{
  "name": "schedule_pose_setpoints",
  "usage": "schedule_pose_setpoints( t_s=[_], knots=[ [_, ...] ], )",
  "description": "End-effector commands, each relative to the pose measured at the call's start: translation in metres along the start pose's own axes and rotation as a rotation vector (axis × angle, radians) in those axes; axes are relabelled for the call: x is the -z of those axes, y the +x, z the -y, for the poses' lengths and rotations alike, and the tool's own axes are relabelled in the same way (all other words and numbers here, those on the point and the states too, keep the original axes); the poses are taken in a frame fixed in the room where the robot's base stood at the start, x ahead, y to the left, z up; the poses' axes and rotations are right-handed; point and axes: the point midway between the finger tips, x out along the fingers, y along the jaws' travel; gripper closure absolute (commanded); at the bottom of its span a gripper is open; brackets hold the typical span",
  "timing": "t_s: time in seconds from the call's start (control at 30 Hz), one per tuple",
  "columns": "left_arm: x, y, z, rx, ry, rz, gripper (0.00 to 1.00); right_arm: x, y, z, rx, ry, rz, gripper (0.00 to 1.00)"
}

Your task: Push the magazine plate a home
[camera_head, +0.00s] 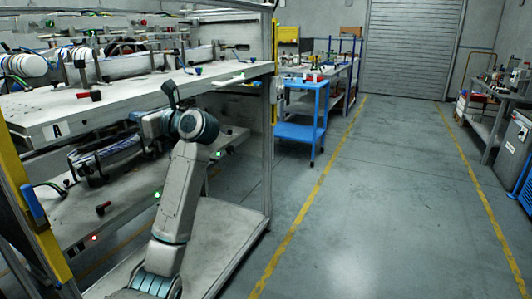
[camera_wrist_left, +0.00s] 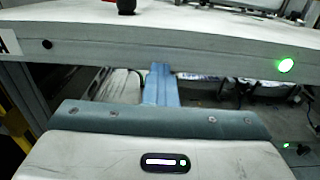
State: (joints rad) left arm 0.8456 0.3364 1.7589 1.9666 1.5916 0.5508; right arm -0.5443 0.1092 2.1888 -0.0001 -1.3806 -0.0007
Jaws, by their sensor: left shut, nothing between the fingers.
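The upper plate (camera_head: 210,82), with a white label "A" on its front edge, spans the rack at the left in the head view. Its edge (camera_wrist_left: 150,42) also crosses the top of the left wrist view, with a lit green lamp at the right. I take it for magazine plate a. My left gripper (camera_head: 140,120) is at this front edge, right of the label. In the left wrist view its shut, empty blue fingers (camera_wrist_left: 161,70) reach up to the lower side of the edge. I cannot tell whether they touch it. My right gripper is out of view.
A lower shelf (camera_head: 120,208) has a red lamp and green lamps. Red-handled parts and clamps stand on the upper plate. A yellow post (camera_head: 40,225) is at the left. A blue cart (camera_head: 300,130) stands behind the rack. The floor to the right is clear.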

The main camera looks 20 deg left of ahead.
Motion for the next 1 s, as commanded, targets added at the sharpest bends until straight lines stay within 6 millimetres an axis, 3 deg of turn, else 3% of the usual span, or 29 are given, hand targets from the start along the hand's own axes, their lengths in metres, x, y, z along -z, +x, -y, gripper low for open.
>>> schedule_pose_setpoints(
  t_s=[0.1,0.3,0.7,1.0],
  knots=[
    [0.004,0.029,-0.001,-0.004,0.003,0.002,1.0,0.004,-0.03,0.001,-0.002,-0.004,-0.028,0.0],
    [0.004,0.068,-0.001,-0.003,0.003,0.001,1.0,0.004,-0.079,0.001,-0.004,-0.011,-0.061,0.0],
    [0.003,0.136,-0.001,-0.002,0.001,0.0,1.0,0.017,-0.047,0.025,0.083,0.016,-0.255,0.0],
    [0.001,0.16,0.0,0.0,0.002,-0.001,1.0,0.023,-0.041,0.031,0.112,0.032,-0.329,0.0]
  ],
)
